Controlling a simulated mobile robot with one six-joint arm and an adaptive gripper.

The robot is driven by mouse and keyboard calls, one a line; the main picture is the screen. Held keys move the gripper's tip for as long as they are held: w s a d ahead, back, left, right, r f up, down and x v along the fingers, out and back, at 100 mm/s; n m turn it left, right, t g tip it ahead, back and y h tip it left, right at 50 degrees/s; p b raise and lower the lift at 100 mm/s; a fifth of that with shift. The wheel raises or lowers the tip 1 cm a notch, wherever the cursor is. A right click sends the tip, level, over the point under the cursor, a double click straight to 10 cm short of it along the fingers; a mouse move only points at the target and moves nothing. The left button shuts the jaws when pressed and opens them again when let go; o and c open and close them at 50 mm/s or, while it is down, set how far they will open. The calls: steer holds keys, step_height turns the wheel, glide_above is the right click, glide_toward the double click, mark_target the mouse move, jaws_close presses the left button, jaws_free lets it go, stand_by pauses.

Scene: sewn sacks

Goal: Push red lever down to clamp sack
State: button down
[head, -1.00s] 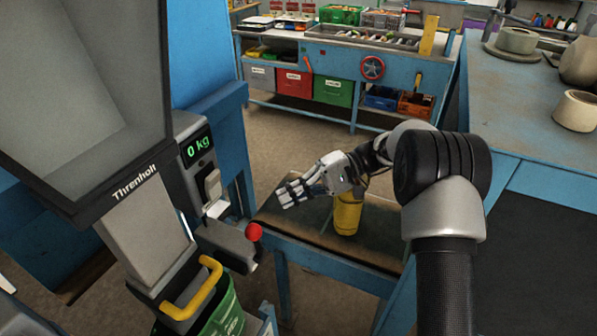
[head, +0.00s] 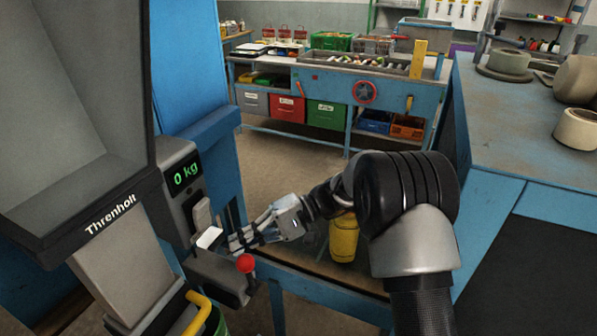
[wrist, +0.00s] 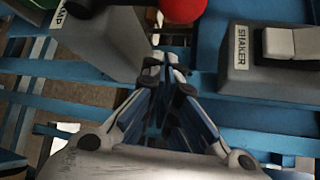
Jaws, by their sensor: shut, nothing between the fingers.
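The red lever's round knob (head: 246,263) stands on a short stem at the end of a grey housing (head: 215,277) on the filling machine. In the wrist view the red knob (wrist: 183,9) is at the top edge, just beyond my fingertips. My gripper (head: 232,244) is shut and empty, just behind and a little above the knob in the head view; I cannot tell whether they touch. The closed fingertips also show in the wrist view (wrist: 165,66). No sack is clearly visible; below the spout only a bit of green (head: 218,326) shows at the bottom edge.
The machine's display (head: 186,175) reads 0 kg. A box labelled SHAKER (wrist: 262,75) sits right of my fingers. A yellow handle (head: 197,312) is at the front. A yellow cylinder (head: 343,240) stands behind my arm. A blue bench (head: 500,120) is at the right.

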steer(key=shift+s+d+r, duration=0.35)
steer(key=shift+s+d, duration=0.35)
steer(key=shift+s+d+r, duration=0.3)
steer(key=shift+s+d, duration=0.35)
steer(key=shift+s+d, duration=0.1)
steer(key=s+d+f, duration=0.1)
steer(key=s+d, duration=0.2)
steer(key=d, duration=0.4)
steer(key=shift+s+f, duration=0.15)
stand_by(0.7)
